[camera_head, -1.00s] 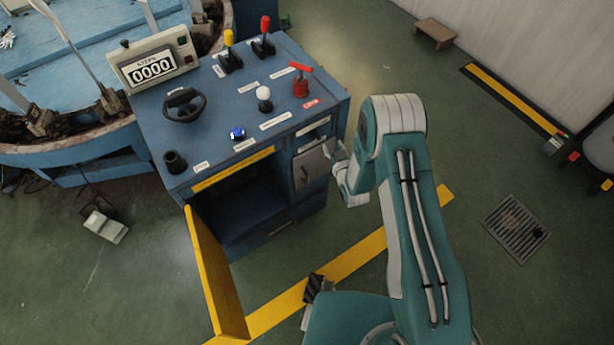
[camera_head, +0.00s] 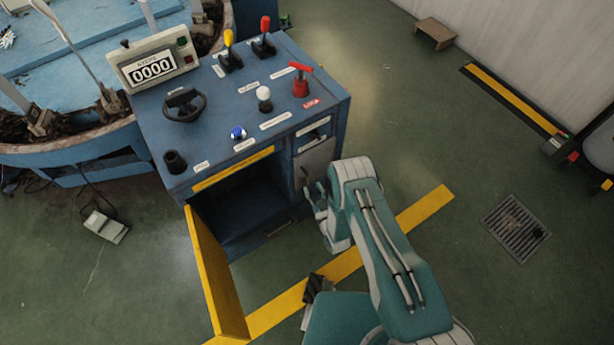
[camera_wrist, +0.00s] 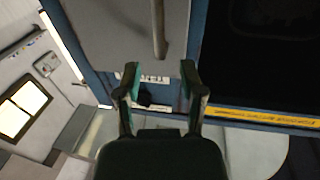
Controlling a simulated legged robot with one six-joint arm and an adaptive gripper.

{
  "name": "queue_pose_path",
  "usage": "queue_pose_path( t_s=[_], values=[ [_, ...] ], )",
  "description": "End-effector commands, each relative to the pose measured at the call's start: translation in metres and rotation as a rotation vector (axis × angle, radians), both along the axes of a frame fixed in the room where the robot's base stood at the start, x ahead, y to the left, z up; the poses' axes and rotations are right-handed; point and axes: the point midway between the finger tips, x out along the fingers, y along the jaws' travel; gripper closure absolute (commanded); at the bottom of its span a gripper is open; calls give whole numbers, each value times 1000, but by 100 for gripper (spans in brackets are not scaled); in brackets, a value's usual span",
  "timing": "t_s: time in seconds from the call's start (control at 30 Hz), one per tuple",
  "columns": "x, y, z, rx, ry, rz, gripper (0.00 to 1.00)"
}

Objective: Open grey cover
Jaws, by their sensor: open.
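The grey cover (camera_head: 316,161) is a flat panel at the right of the blue console's front, and it looks shut. It fills the upper middle of the wrist view (camera_wrist: 115,30), where its bar handle (camera_wrist: 159,28) hangs from the top edge. My gripper (camera_head: 314,191) is in front of the cover's lower part in the head view and hides some of it. In the wrist view my gripper (camera_wrist: 161,78) is open and empty, with the handle's end just beyond and between the fingertips. I cannot tell whether they touch the cover.
The blue console (camera_head: 222,100) carries levers, knobs, a wheel and a counter reading 0000. Left of the cover is a dark open compartment (camera_head: 245,195). Its yellow door (camera_head: 215,275) stands swung out to the front left. The floor right of my arm is clear around a drain grate (camera_head: 515,229).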

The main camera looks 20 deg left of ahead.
Motion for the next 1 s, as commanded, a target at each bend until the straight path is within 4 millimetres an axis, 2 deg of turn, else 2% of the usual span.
queue_pose_path(
  t_s=[0.1,0.3,0.67,0.7,0.8,1.0],
  values=[
    [18,15,1,1,-3,2,49],
    [38,30,0,1,-1,1,49],
    [44,35,0,-1,1,0,49],
    [44,35,0,-1,1,0,58],
    [44,35,0,-1,1,0,100],
    [44,35,0,-1,1,0,100]
  ],
)
